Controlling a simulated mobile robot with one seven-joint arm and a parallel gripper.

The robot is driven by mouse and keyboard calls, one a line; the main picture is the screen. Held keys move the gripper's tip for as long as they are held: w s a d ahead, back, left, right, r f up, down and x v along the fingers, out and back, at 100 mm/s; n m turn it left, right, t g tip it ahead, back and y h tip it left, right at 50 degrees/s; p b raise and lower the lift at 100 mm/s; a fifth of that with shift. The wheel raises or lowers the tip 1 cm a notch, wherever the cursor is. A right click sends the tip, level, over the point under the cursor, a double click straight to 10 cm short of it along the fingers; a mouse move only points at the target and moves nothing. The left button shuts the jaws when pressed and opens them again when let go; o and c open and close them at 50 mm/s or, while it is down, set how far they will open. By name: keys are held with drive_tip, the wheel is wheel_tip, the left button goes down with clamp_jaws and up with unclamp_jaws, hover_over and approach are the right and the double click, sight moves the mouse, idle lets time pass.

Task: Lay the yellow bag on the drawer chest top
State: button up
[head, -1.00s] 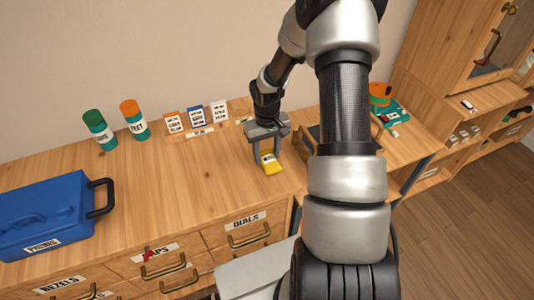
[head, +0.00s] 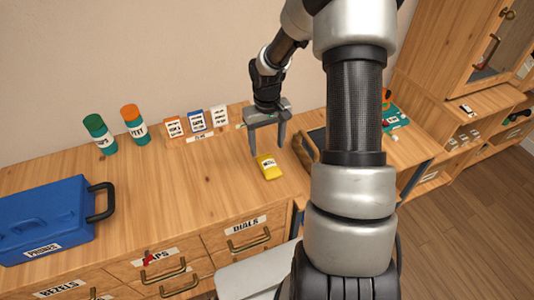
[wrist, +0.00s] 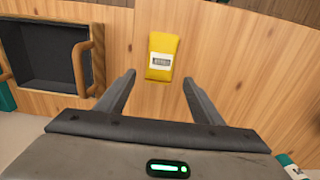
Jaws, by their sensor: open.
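The yellow bag (head: 268,167) lies flat on the wooden drawer chest top (head: 190,190), near its right end. In the wrist view the yellow bag (wrist: 162,57) lies beyond the fingertips, with a white label facing up. My gripper (head: 266,147) is open and empty, a little above and behind the bag.
A blue case (head: 45,220) stands at the left of the top. Two bottles (head: 133,125) and several small cards (head: 197,122) stand at the back. A dark tray with wooden handle (wrist: 50,55) is right of the bag in the head view. The middle top is clear.

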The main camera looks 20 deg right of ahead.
sight(267, 160)
wheel_tip(267, 160, up, 5)
drive_tip(key=shift+r, duration=0.1)
idle(1.5)
